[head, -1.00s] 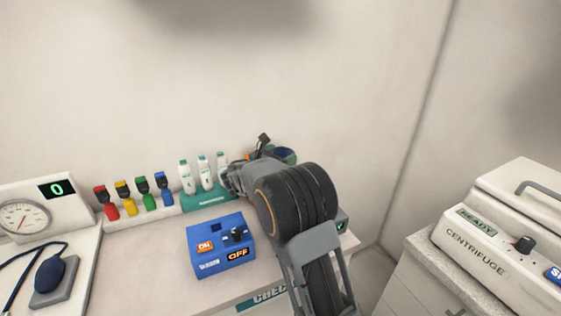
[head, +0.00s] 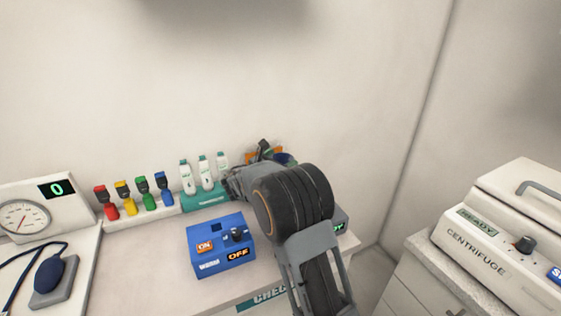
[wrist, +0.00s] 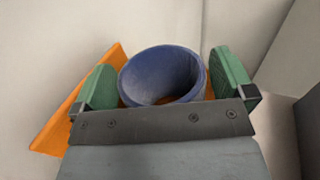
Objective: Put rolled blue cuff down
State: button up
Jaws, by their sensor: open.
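The rolled blue cuff (wrist: 165,72) is an open ring between the two green pads of my gripper (wrist: 166,84) in the wrist view. The pads stand apart on both sides of it, and my gripper is open. An orange surface (wrist: 72,112) shows behind and left of the cuff, and orange also shows through its middle. The cuff seems to rest on it, but the contact is hidden. In the head view the cuff (head: 284,159) peeks out behind my arm, with a bit of the orange surface (head: 251,155) beside it.
A teal rack with white bottles (head: 205,201) stands just left of my arm. A blue switch box (head: 220,245) is on the counter (head: 160,270) in front. Coloured-cap holders (head: 140,218) and a gauge (head: 35,215) are left. A centrifuge (head: 500,240) stands right. Walls are close behind.

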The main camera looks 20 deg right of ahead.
jog(key=v, duration=0.7)
jog(key=shift+s+a, duration=0.1)
jog(key=shift+a, duration=0.1)
